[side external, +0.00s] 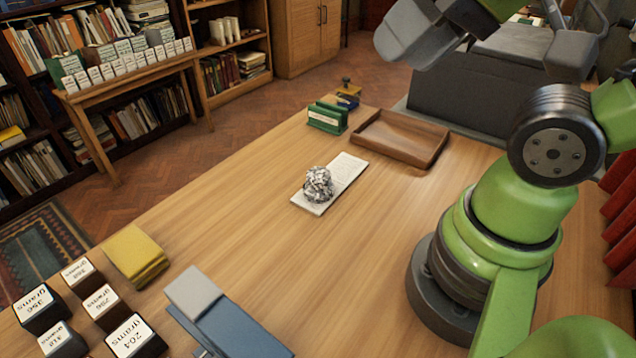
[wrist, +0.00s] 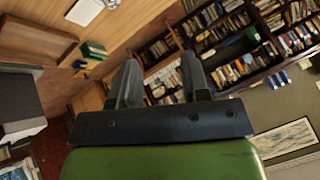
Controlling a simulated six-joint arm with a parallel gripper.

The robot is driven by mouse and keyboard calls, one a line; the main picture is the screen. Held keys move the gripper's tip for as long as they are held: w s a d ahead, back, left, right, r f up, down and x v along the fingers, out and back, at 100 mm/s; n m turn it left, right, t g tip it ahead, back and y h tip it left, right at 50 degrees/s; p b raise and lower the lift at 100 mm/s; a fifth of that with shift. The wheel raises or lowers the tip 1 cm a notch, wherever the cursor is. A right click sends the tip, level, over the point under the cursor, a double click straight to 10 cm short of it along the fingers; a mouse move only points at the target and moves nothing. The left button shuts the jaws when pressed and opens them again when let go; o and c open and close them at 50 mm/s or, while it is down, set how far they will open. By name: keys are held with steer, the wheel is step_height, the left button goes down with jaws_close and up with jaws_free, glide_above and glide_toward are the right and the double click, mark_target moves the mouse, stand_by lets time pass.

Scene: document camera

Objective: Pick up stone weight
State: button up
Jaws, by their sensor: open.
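The stone weight (side external: 318,184) is a rounded, speckled grey-and-white lump near the middle of the wooden table. It rests on a narrow white sheet or pad of paper (side external: 346,171). In the wrist view, part of the paper (wrist: 84,11) shows at the top edge with the stone weight (wrist: 112,4) beside it, partly cut off. My gripper (wrist: 160,75) is open and empty, its two dark fingers apart and pointing toward the bookshelves. It is well away from the stone weight. Its fingertips are not clear in the side view.
A brown wooden tray (side external: 441,142) and a green box (side external: 326,119) stand behind the stone weight. Yellow cloths or folders (side external: 135,254), a blue-grey stapler-like object (side external: 225,318) and several dark blocks labelled in grams (side external: 137,337) lie at the front left. The table around the paper is clear.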

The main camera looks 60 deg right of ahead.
steer(key=shift+o, duration=0.2)
steer(key=o, duration=0.9)
steer(key=shift+o, duration=0.2)
steer(key=m+g+h, duration=0.2)
steer(key=m+g, duration=0.5)
steer(key=m, duration=1.9)
glide_above(319, 173)
step_height(319, 173, down, 20)
steer(key=shift+d+r, duration=0.15)
steer(key=shift+r, duration=0.05)
steer(key=shift+m, duration=0.3)
step_height(319, 173, down, 5)
steer(key=shift+r, duration=0.2)
steer(key=shift+f, duration=3)
